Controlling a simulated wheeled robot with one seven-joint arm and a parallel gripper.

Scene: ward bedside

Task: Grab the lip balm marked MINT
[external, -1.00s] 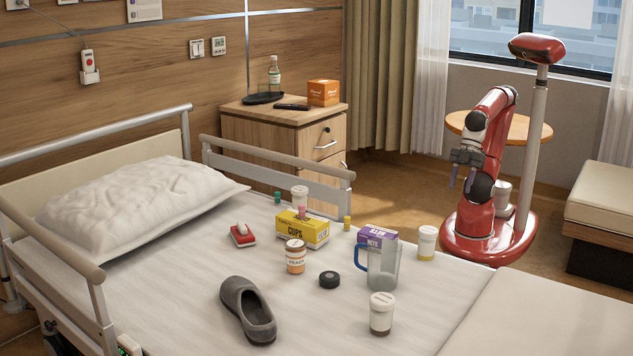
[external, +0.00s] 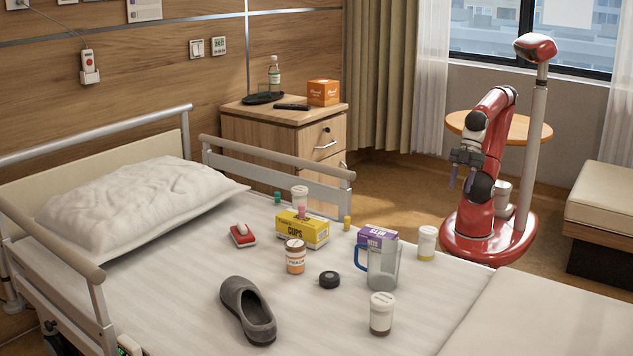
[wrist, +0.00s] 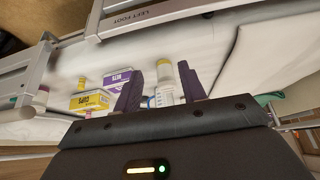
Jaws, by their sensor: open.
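Small coloured tubes that look like lip balms stand on the bed in the external view: a teal one (external: 277,197) near the rail, a yellow one (external: 347,223) right of the CUPS box, and a pink one (external: 302,212) at that box. No MINT marking is readable on any of them, so I cannot tell which is marked so. My gripper (external: 462,174) is open and empty, in the air beyond the bed's far right side, well away from the tubes. In the wrist view its two dark fingers (wrist: 160,78) point toward the bed items, apart from them.
On the bed are a yellow CUPS box (external: 302,231), a purple box (external: 378,234), a clear blue-handled jug (external: 384,270), several white-capped bottles, a black round item (external: 329,280), a red-and-white item (external: 243,236) and a grey slipper (external: 247,310). The bed rail (external: 280,158) stands at the far side.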

